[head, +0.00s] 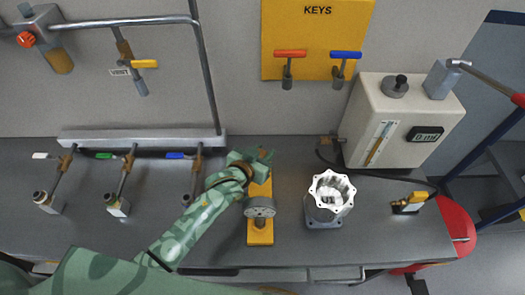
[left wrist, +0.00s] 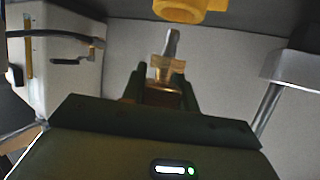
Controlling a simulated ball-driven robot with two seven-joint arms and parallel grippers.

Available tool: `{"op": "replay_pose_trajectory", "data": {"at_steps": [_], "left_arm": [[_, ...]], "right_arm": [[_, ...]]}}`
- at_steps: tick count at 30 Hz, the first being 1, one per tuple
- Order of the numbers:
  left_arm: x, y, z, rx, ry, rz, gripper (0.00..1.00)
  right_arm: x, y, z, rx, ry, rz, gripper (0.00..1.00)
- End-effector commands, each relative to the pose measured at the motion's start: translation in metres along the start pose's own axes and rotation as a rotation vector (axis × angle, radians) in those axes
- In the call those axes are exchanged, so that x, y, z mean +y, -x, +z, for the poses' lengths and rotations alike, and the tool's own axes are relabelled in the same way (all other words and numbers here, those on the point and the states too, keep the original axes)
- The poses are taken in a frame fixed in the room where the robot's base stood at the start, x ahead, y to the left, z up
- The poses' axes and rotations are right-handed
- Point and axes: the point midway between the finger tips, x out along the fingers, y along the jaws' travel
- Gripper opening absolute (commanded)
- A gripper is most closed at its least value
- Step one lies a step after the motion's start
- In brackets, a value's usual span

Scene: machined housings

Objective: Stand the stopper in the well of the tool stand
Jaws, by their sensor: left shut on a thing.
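My left gripper (head: 262,157) is over the back end of the yellow tool stand (head: 260,238), near the wall. In the left wrist view, its two dark fingers (left wrist: 162,88) are shut on a brass-coloured piece with a grey tip, which I take for the stopper (left wrist: 164,68). In the head view the gripper mostly hides this piece. A yellow ring-like part (left wrist: 190,9), apparently of the stand, lies beyond the tip, apart from it. A grey round disc (head: 260,207) sits on the stand's front half. The well's opening is not clear. My right gripper is not in view.
A machined housing (head: 330,195) stands just right of the stand. Further right are a white gauge box (head: 400,120) with a hose and a small brass fitting (head: 409,203). A pipe rail (head: 140,139) with several valves lies at left. The bench between rail and stand is partly under my arm.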

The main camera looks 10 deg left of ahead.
Motion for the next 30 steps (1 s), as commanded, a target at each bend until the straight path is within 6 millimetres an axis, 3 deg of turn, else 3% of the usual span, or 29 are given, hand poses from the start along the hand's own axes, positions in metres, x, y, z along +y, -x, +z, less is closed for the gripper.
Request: {"op": "replay_pose_trajectory", "data": {"at_steps": [30], "left_arm": [[-0.0002, 0.0001, -0.0005, 0.001, 0.0, 0.0, 0.05]], "right_arm": [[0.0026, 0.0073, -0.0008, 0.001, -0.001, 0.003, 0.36]]}}
